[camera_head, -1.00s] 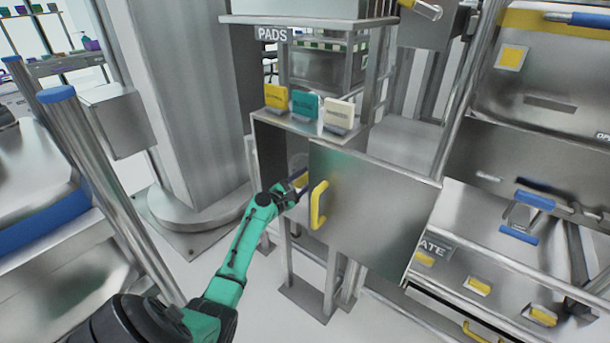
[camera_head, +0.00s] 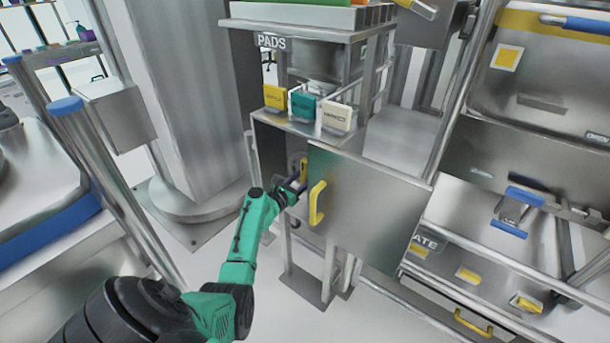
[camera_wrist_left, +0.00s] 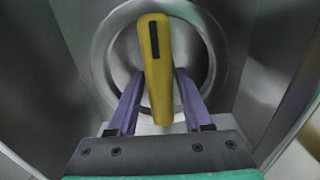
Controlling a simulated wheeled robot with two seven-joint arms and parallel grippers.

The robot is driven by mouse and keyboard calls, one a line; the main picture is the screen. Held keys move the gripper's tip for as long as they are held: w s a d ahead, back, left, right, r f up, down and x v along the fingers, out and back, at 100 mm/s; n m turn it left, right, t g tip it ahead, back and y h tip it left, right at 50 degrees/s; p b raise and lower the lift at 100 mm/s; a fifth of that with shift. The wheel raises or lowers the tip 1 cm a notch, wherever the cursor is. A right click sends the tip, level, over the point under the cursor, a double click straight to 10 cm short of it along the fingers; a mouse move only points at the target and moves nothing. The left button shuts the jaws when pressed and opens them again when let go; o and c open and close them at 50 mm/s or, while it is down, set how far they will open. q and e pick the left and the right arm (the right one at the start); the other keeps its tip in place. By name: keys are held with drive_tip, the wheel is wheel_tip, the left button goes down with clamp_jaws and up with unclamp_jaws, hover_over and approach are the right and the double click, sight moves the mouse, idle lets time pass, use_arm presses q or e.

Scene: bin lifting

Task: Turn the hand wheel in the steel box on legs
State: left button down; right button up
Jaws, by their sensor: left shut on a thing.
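The steel box (camera_head: 268,150) on legs stands in the middle of the head view with its door (camera_head: 370,212) open. The door has a yellow handle (camera_head: 317,203). Inside the box is the round steel hand wheel (camera_wrist_left: 98,62) with a yellow lever (camera_wrist_left: 158,60), which shows in the left wrist view and partly in the head view (camera_head: 303,168). My left gripper (camera_wrist_left: 157,95) reaches into the box, its two purple fingers shut on the yellow lever, one on each side. It also shows in the head view (camera_head: 298,184). My right gripper is not in view.
Yellow, teal and cream pads (camera_head: 337,117) stand on top of the box. The open door blocks the right side of the opening. A thick steel column (camera_head: 180,100) stands to the left, and a steel bench with drawers (camera_head: 500,270) to the right.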

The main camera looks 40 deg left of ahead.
use_arm(q)
drive_tip(key=shift+f, duration=0.1)
idle(0.3)
drive_tip(key=c, duration=0.6)
unclamp_jaws()
drive_tip(key=shift+o, duration=0.2)
drive_tip(key=s+p, duration=0.1)
drive_tip(key=s, duration=1.3)
drive_tip(key=shift+s+d+p, duration=0.2)
drive_tip(key=shift+s+p, duration=0.1)
